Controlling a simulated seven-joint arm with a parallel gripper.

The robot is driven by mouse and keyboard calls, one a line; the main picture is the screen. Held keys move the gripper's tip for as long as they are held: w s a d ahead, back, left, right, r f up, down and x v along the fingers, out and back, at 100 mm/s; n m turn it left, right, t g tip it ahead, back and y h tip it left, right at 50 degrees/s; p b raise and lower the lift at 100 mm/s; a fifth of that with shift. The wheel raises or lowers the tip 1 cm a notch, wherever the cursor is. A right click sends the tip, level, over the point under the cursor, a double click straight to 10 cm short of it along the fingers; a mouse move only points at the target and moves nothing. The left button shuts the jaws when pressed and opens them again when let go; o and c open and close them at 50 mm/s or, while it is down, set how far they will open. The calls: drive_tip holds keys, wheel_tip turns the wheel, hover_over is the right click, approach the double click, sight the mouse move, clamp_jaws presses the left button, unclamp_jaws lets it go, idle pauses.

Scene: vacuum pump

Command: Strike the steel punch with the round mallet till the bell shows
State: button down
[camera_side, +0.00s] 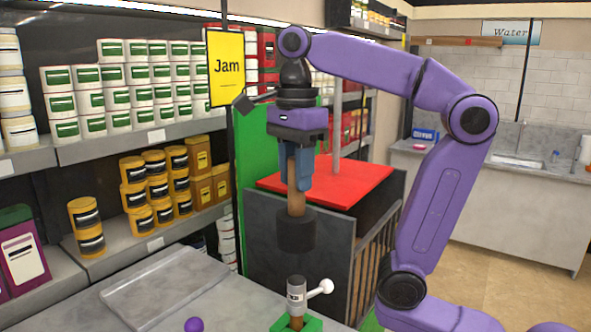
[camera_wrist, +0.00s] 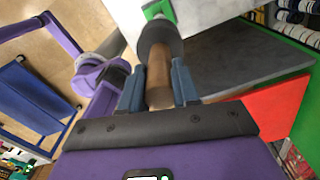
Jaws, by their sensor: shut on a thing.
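My gripper (camera_side: 298,182) points down and is shut on the brown wooden handle of the round mallet (camera_side: 296,233). The mallet's dark cylindrical head hangs below the fingers. Below it, apart from it, stands a small grey metal cylinder (camera_side: 296,286) with a dark band and a white ball knob on its right side, in a green base (camera_side: 278,325); this may be the steel punch. In the wrist view the blue fingers (camera_wrist: 158,88) grip the handle, and the mallet head (camera_wrist: 160,40) hides most of what lies beneath. I cannot make out a bell.
A grey worktop (camera_side: 225,315) carries a flat tray (camera_side: 165,286) at left and a purple knob (camera_side: 194,325) in front. Behind stand a dark panel and a red-topped counter (camera_side: 345,183). Shelves of cans and a yellow Jam sign (camera_side: 225,68) are at left.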

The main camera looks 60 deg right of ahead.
sight(297, 214)
drive_tip(key=shift+f, duration=2.55)
wheel_tip(297, 214, down, 4)
drive_tip(key=shift+r, duration=0.1)
drive_tip(key=shift+f, duration=0.2)
drive_tip(key=shift+r, duration=0.1)
drive_tip(key=shift+s+r, duration=0.1)
drive_tip(key=shift+r, duration=1.45)
drive_tip(key=shift+f, duration=0.1)
